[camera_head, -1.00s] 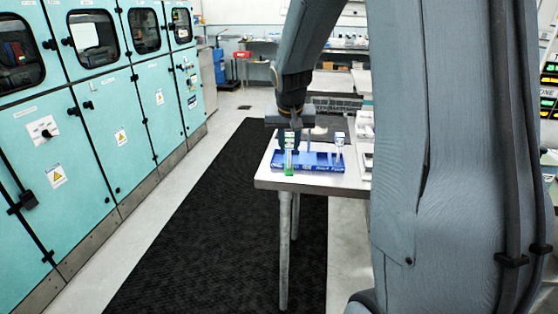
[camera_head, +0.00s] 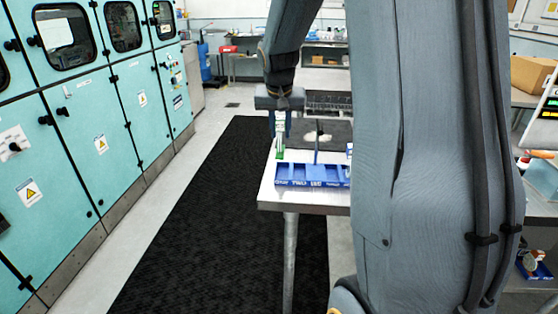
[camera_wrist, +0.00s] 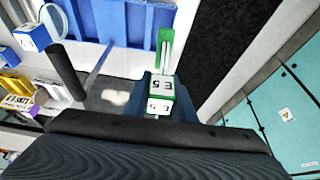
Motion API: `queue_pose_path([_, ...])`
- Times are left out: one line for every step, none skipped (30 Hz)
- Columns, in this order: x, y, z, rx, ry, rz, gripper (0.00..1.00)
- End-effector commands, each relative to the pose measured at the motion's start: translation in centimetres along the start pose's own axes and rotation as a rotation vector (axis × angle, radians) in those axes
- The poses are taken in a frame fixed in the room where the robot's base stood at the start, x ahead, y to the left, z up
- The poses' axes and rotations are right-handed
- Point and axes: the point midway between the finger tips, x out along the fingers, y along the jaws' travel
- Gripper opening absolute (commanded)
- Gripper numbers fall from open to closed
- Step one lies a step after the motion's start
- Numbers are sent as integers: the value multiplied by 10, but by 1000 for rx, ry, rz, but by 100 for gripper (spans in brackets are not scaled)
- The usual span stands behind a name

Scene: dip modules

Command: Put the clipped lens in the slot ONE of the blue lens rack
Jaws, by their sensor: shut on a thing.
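My gripper (camera_head: 280,128) points down near the left end of the table and is shut on the clipped lens (camera_head: 280,147). The lens piece has a white body with a green lower end. In the wrist view the clipped lens (camera_wrist: 162,84) shows "E5" labels and a green stem, between the jaws of my gripper (camera_wrist: 161,100). The blue lens rack (camera_head: 312,182) lies at the table's front left, with labels along its front; the wrist view shows it too (camera_wrist: 128,22). The lens appears beyond or above the rack's left end, apart from it. Its exact height is unclear.
A dark mat (camera_head: 325,133) with pale pieces lies behind the rack on the table (camera_head: 268,196). In the wrist view, a white and blue block (camera_wrist: 34,38) and yellow parts (camera_wrist: 14,84) stand at left. Teal cabinets (camera_head: 85,140) line the left; black matting (camera_head: 190,220) covers the floor.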

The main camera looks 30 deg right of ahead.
Motion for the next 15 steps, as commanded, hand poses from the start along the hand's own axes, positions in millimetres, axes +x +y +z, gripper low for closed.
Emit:
queue_pose_path([8, 4, 5, 3, -6, 3, 1])
queue_pose_path([14, 5, 6, 5, -6, 5, 1])
queue_pose_path([20, 6, 8, 7, -4, 5, 1])
queue_pose_path([25, 7, 10, 9, -4, 6, 1])
queue_pose_path([29, 8, 11, 10, -5, 6, 1])
queue_pose_path([33, 9, 13, 11, -3, 6, 1])
queue_pose_path([36, 9, 13, 11, -3, 6, 1])
queue_pose_path([38, 9, 14, 12, -2, 7, 1])
queue_pose_path([40, 9, 15, 12, -2, 6, 1])
queue_pose_path([42, 9, 16, 11, -1, 6, 1])
queue_pose_path([44, 8, 16, 11, -2, 6, 1])
queue_pose_path([47, 8, 18, 11, -2, 6, 1])
queue_pose_path([49, 8, 19, 11, -3, 6, 1])
queue_pose_path([52, 8, 21, 10, -3, 5, 1])
queue_pose_path([58, 8, 23, 9, -4, 5, 1])
